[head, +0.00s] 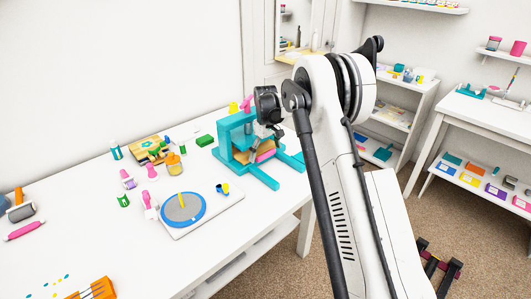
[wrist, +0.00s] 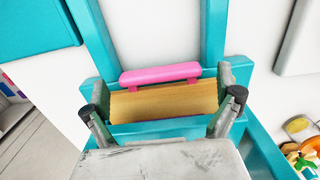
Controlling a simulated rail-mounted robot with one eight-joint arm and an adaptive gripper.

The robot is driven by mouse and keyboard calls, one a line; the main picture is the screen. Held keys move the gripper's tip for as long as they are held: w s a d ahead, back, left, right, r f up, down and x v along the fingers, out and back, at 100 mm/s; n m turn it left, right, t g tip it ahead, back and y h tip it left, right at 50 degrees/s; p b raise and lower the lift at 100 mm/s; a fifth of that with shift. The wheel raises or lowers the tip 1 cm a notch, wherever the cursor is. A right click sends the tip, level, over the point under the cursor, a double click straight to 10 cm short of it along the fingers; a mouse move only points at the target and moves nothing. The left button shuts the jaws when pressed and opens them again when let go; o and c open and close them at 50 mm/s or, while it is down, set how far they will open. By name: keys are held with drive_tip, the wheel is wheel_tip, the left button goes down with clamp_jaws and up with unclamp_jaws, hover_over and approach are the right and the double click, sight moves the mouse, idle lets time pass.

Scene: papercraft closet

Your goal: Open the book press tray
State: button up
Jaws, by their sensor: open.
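The teal book press (head: 235,135) stands on the white table in the head view, with a pink knob on top. Its tray (wrist: 165,100) shows in the wrist view as a tan wooden panel with a pink bar handle (wrist: 160,73) along its far edge, set between teal parts. My gripper (wrist: 159,80) is open, with one finger at each side of the panel and handle. I cannot tell whether the fingers touch them. In the head view my gripper (head: 263,140) is at the press's front, and my arm hides part of the press.
A round blue-rimmed turntable on a board (head: 184,208) sits left of the press. Several bottles and small craft items stand farther left and behind. A green block (head: 205,140) lies near the press. White shelves (head: 405,105) stand behind my arm.

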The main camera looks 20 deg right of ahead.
drive_tip(key=c, duration=1.7)
drive_tip(key=s+d+b, duration=0.1)
drive_tip(key=s+d, duration=0.1)
drive_tip(key=s, duration=0.2)
drive_tip(key=s+d, duration=0.2)
drive_tip(key=s, duration=0.2)
drive_tip(key=s+d+b, duration=0.1)
drive_tip(key=s+d, duration=0.1)
drive_tip(key=s, duration=0.2)
drive_tip(key=shift+s+d+b, duration=0.2)
drive_tip(key=shift+s+b, duration=0.1)
drive_tip(key=shift+s, duration=0.1)
drive_tip(key=o, duration=1.7)
wheel_tip(320, 180, up, 12)
